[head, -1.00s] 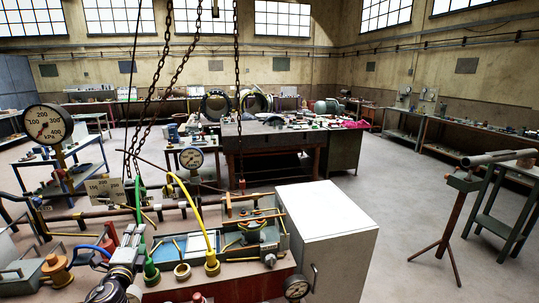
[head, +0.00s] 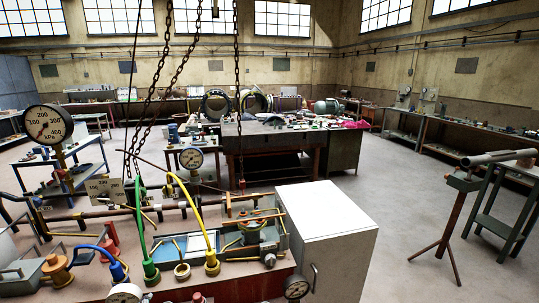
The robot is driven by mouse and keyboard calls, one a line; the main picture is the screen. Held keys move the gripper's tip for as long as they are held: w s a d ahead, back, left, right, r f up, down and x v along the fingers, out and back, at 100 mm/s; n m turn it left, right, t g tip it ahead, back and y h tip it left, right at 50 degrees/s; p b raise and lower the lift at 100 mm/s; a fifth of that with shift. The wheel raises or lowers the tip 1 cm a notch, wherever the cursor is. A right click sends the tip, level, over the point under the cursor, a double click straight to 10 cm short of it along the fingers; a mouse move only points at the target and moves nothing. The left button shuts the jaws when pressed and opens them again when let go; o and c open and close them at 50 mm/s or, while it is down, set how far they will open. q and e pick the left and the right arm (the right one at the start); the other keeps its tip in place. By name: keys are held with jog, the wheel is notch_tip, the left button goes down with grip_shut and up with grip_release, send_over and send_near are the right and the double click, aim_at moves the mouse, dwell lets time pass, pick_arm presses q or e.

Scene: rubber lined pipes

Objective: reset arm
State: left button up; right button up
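Neither of my grippers shows in the head view now. At the lower left, a blue hose ends in a blue connector (head: 118,271) standing on the bench top. Beside it to the right, a green hose runs down into a green connector (head: 151,272). Further right, a yellow hose runs down into a yellow connector (head: 212,264).
A white cabinet (head: 327,241) stands at the bench's right end. Chains (head: 238,110) hang over the bench. A large pressure gauge (head: 48,124) rises at the left. A pipe on a tripod stand (head: 452,218) is at the right. The floor (head: 400,225) between is clear.

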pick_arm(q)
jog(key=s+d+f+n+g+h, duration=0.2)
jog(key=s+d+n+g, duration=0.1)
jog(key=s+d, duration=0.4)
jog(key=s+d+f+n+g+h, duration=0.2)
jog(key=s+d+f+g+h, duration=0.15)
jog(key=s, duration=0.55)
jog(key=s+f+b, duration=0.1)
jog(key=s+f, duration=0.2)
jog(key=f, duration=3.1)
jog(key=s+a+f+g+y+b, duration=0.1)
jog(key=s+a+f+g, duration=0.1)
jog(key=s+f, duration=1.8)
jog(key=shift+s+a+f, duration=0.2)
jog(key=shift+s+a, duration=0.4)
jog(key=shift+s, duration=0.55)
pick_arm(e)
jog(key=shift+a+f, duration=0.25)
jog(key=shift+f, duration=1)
